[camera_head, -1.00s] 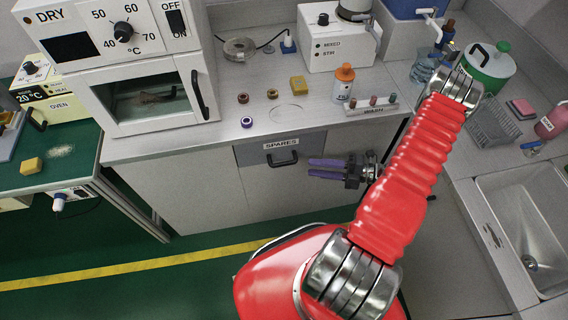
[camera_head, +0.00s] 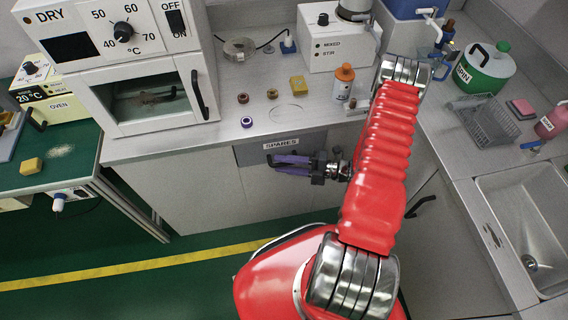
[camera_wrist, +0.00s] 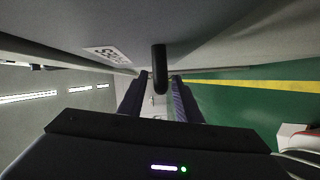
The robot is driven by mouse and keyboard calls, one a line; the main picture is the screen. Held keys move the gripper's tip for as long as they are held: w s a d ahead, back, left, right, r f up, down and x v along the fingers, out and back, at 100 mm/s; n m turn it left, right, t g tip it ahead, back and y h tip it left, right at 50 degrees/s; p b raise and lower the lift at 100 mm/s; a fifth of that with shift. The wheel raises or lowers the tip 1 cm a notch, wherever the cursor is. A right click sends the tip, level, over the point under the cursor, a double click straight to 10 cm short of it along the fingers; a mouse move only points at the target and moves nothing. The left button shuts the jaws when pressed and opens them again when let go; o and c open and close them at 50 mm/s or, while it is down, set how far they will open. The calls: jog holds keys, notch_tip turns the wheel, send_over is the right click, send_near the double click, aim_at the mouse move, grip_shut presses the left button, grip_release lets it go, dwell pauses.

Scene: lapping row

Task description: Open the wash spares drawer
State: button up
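The wash spares drawer (camera_head: 250,154) is a dark grey front under the bench edge, with a white SPARES label that also shows in the wrist view (camera_wrist: 108,54). The drawer front looks closed. My gripper (camera_head: 276,164) reaches it from the right with its purple fingers. In the wrist view the black drawer handle (camera_wrist: 160,68) stands between the two fingers, with a gap on either side, so my gripper is open around it. In the head view the fingers mostly cover the handle.
A sink (camera_head: 525,215) is at the right.

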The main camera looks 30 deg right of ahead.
jog(key=shift+c, duration=0.7)
grip_shut()
